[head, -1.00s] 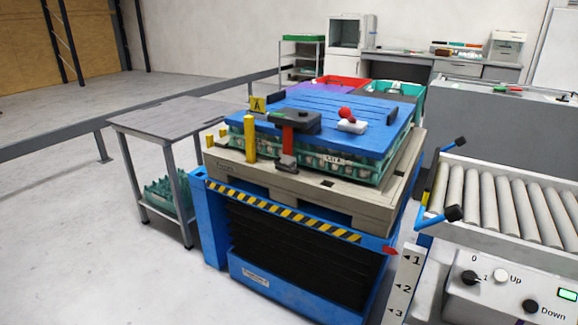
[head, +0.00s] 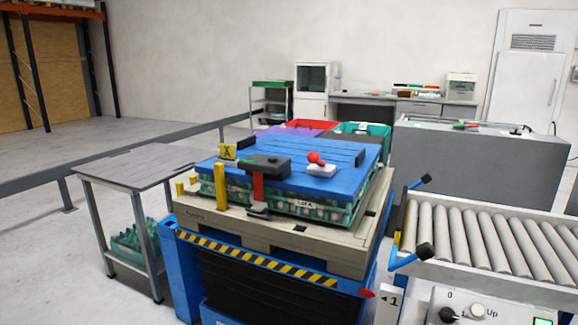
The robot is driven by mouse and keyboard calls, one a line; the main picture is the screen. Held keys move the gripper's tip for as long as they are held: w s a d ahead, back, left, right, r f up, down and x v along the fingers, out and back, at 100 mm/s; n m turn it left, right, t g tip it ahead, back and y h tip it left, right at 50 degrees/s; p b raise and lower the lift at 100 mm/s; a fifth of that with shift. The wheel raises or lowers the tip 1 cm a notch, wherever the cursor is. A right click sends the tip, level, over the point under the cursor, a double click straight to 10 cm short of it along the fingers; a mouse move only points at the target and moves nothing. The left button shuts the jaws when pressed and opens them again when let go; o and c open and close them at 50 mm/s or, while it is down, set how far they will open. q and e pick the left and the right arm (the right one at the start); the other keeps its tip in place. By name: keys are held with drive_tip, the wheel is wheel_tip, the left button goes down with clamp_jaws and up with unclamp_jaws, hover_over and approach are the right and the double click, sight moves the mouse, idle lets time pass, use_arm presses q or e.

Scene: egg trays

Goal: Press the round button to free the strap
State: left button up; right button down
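A red round knob (head: 315,158) sits on a small white base (head: 321,171) on top of the blue lid (head: 290,180). A red strap (head: 258,188) hangs over the lid's front edge from a dark grey buckle-like block (head: 266,165). The strap's lower end meets a dark metal fitting (head: 258,209) at the pallet. I cannot tell whether the block has its own button. The lid covers green egg trays (head: 335,216) on a beige pallet (head: 240,229). Neither of my grippers is in view.
The pallet rests on a blue lift with a striped edge (head: 260,260). A roller conveyor (head: 490,240) with blue, black-tipped arms stands at right, above a panel with a white Up button (head: 478,311). A grey side table (head: 130,165) stands left. Floor at far left is clear.

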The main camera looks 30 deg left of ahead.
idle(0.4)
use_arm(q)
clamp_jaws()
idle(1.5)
